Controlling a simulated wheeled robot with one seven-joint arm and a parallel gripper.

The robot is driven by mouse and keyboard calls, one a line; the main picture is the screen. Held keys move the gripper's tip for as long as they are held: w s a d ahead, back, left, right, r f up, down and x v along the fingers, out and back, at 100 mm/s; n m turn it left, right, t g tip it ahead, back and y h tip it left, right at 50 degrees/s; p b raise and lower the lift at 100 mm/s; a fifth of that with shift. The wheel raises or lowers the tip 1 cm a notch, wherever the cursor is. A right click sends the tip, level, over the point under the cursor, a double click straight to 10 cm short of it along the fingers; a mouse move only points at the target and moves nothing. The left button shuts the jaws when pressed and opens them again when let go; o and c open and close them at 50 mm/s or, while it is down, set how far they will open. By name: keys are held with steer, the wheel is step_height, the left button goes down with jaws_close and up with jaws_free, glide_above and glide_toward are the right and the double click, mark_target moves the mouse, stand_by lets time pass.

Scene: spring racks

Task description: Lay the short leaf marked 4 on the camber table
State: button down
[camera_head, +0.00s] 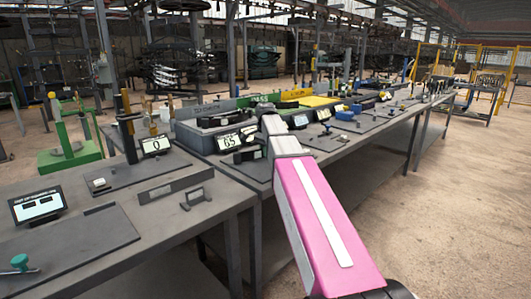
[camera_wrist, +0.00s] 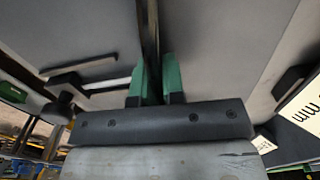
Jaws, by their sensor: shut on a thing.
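In the wrist view my gripper (camera_wrist: 154,82) has green fingers closed on a thin dark strip (camera_wrist: 149,28), seen edge-on, which runs up out of the frame. It looks like a leaf; no mark on it can be read. In the head view my pink arm reaches over the benches, and its wrist hides the fingers and the strip. I cannot tell for sure which fixture is the camber table. A dark flat plate (camera_head: 62,246) lies on the near left bench, with a display (camera_head: 38,205) behind it.
The near left bench also carries a display reading 0 (camera_head: 156,145), a post (camera_head: 125,125) and a long dark bar (camera_head: 175,187). A grey bin (camera_head: 196,138) holds dark parts on the longer bench, beside a display reading 65 (camera_head: 229,141). Open floor (camera_head: 455,210) lies to the right.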

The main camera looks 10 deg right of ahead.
steer(key=shift+w+a, duration=0.25)
steer(key=shift+w, duration=0.15)
stand_by(0.6)
steer(key=shift+f, duration=0.15)
stand_by(0.4)
steer(key=c, duration=0.7)
jaws_free()
steer(key=shift+o, duration=0.2)
step_height(320, 180, up, 8)
stand_by(0.5)
steer(key=shift+s, duration=0.1)
